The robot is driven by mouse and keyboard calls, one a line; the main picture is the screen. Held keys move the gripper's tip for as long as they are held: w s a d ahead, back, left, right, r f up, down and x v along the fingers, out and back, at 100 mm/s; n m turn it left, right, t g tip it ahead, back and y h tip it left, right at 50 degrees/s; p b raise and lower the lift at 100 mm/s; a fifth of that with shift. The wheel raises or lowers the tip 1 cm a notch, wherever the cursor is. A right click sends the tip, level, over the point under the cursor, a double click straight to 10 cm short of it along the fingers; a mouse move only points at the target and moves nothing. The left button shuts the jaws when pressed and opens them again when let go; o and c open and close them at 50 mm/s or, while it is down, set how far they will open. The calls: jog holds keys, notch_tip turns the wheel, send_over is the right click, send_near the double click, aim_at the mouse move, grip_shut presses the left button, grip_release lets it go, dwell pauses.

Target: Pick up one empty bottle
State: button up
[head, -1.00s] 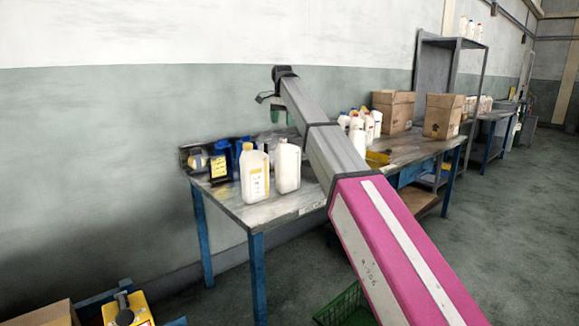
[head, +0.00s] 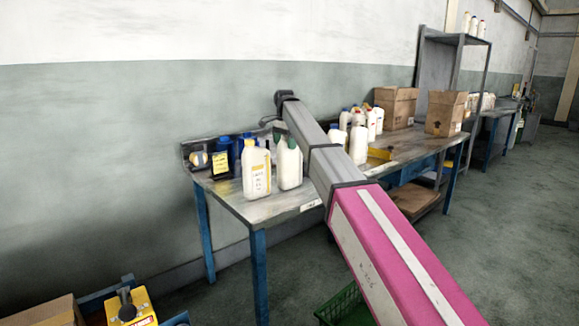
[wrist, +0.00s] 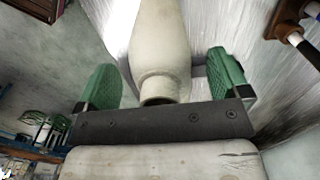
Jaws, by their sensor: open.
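Two white bottles stand side by side at the front left of the workbench (head: 255,212). The left one (head: 256,175) has a yellow label and a yellowish cap. The right one (head: 289,170) is plain. My gripper (head: 286,142) is at the top of the plain bottle, its green fingers pointing down. In the wrist view my gripper (wrist: 164,82) is open, with one finger on each side of the neck of a pale, capless bottle (wrist: 160,40). A gap shows on the left side; I cannot tell whether the right finger touches.
Blue containers (head: 223,147) and a yellow-and-black item (head: 220,165) stand behind at the left. Several white bottles (head: 358,142) and two cardboard boxes (head: 395,107) (head: 445,113) stand further right. A green crate (head: 347,305) is on the floor. The wall is close behind.

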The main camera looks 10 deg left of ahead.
jog(key=c, duration=1.2)
jog(key=shift+r, duration=0.1)
jog(key=shift+c, duration=0.2)
